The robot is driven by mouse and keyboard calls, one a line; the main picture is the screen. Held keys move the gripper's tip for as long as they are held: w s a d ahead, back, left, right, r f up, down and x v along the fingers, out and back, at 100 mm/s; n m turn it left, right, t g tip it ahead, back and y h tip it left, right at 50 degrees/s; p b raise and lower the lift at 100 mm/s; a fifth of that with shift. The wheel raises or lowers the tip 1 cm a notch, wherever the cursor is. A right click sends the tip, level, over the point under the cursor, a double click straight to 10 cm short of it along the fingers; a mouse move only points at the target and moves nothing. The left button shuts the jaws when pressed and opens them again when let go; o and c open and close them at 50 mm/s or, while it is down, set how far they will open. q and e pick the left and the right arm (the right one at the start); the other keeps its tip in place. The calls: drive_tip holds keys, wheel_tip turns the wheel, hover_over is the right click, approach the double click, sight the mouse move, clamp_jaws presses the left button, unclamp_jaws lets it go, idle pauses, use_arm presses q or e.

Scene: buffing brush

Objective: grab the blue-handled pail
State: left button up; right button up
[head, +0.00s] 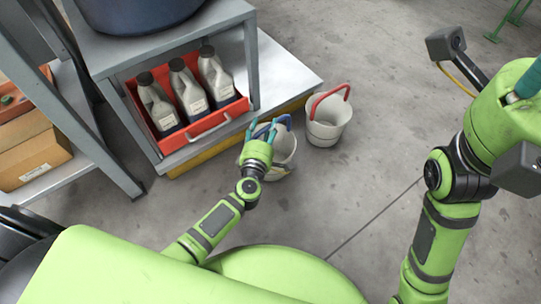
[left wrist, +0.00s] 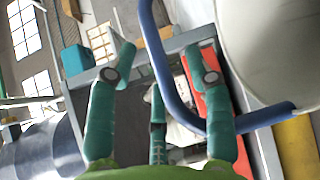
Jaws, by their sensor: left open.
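The blue-handled pail (head: 285,147) is off-white and stands on the floor beside the cart, partly hidden by my left gripper. Its blue handle shows at the pail's top in the head view and as a large curve (left wrist: 172,85) in the left wrist view, with the pail wall (left wrist: 275,45) at upper right. My left gripper (head: 264,131) is open at the handle, its teal fingers (left wrist: 160,75) spread. The handle crosses the right-hand finger in the wrist view; I cannot tell whether they touch. My right gripper (head: 528,84) is only partly in view at the right edge.
A similar pail with a red handle (head: 327,120) stands close by on the right. A grey cart (head: 245,75) holds a red tray (head: 205,125) with three bottles (head: 185,85). Cardboard boxes (head: 32,155) sit on a shelf at left.

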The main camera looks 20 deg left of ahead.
use_arm(q)
drive_tip(key=shift+w, duration=0.35)
clamp_jaws()
drive_tip(key=shift+r, duration=0.15)
